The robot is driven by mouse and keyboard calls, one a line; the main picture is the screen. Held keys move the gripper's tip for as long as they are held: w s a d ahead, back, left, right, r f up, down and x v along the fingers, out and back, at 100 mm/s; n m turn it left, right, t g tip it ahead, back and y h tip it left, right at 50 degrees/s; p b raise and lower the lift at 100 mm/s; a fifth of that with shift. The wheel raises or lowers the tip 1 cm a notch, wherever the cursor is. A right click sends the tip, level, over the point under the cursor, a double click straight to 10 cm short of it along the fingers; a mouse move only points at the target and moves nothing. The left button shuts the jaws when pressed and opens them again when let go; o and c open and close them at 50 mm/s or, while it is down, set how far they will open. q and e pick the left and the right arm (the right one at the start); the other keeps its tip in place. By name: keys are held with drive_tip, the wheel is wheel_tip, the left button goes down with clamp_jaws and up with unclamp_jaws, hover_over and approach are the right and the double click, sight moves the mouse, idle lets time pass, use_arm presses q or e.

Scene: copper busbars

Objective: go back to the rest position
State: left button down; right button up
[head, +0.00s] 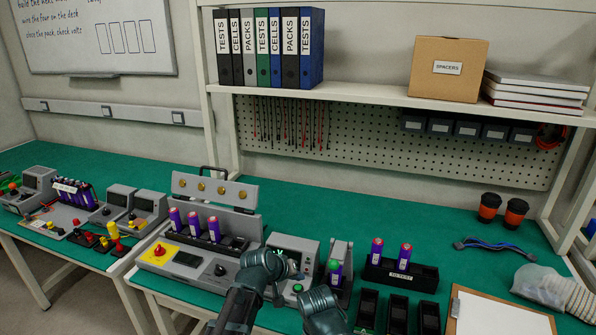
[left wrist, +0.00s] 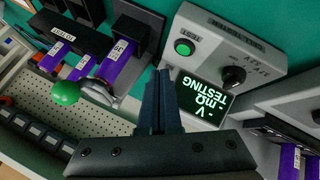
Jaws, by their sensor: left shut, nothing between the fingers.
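My left gripper (head: 290,270) is in front of the small grey tester (head: 304,248) in the head view. In the left wrist view its fingers (left wrist: 162,78) are shut together with nothing between them. The tester (left wrist: 222,42) shows upside down there, with a green button (left wrist: 184,47), a black knob (left wrist: 233,77) and a lit screen (left wrist: 203,97) reading TESTING. A purple cell (left wrist: 118,60) sits in the holder beside the tester, near a green ball knob (left wrist: 66,92). The gripper appears apart from both.
A black rack (head: 402,275) with two purple cells stands to the right. A grey fixture (head: 215,190) holds several cells at left. Empty black trays (head: 398,312), a clipboard (head: 500,315) and a clear bag (head: 540,285) lie at the front right. The green mat behind is mostly clear.

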use_arm(q)
drive_tip(key=s+a+m+g+y+p, duration=0.2)
drive_tip(key=s+a+g+y, duration=0.1)
drive_tip(key=s, duration=0.8)
drive_tip(key=s+a+m+g+y+p, duration=0.2)
drive_tip(key=s+a+g+y, duration=0.1)
drive_tip(key=s, duration=0.9)
drive_tip(key=shift+s+m+g+p, duration=0.25)
drive_tip(key=shift+m+g+p, duration=0.15)
drive_tip(key=shift+d+r, duration=0.1)
idle(1.7)
